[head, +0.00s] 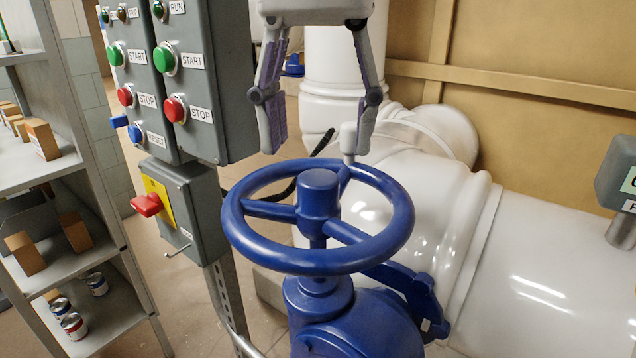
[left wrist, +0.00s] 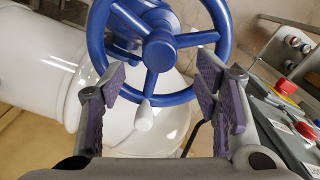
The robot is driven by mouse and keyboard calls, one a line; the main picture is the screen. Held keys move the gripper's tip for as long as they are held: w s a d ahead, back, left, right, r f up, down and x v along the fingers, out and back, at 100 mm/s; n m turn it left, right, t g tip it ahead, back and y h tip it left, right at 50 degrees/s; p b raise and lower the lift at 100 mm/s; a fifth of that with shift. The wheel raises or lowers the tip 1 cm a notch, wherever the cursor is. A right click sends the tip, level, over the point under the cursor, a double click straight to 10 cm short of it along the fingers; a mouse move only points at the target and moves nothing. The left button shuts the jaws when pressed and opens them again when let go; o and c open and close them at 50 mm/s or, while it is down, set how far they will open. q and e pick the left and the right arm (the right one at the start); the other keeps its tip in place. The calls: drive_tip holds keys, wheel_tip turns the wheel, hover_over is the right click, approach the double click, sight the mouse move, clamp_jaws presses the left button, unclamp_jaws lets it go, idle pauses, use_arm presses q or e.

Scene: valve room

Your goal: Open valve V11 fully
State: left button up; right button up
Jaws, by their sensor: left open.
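A blue handwheel (head: 318,262) with a central hub and spokes sits on a blue valve body (head: 345,325). A white knob (head: 348,138) stands upright on the far side of its rim. No V11 tag is readable. My left gripper (head: 318,150) is open and points down above the far part of the wheel, with nothing between its fingers. In the left wrist view the wheel (left wrist: 160,50) and the white knob (left wrist: 144,116) show between and beyond the open fingers (left wrist: 160,82). I cannot tell whether either finger touches the wheel. My right gripper is not in view.
A grey control box (head: 185,80) with coloured buttons stands just left of the wheel, above a box with a red switch (head: 147,204). White pipes (head: 545,270) run behind and right. A grey sign box (head: 618,172) is at the right edge. Shelves (head: 40,172) stand at far left.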

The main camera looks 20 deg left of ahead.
sight(318, 177)
use_arm(q)
drive_tip(key=m, duration=0.7)
drive_tip(key=shift+m, duration=0.4)
drive_tip(key=m, duration=0.3)
drive_tip(key=shift+m, duration=0.3)
drive_tip(key=m, duration=0.4)
drive_tip(key=shift+m, duration=0.4)
drive_tip(key=m, duration=1.2)
drive_tip(key=shift+m, duration=0.4)
drive_tip(key=m, duration=0.4)
drive_tip(key=shift+f, duration=3.4)
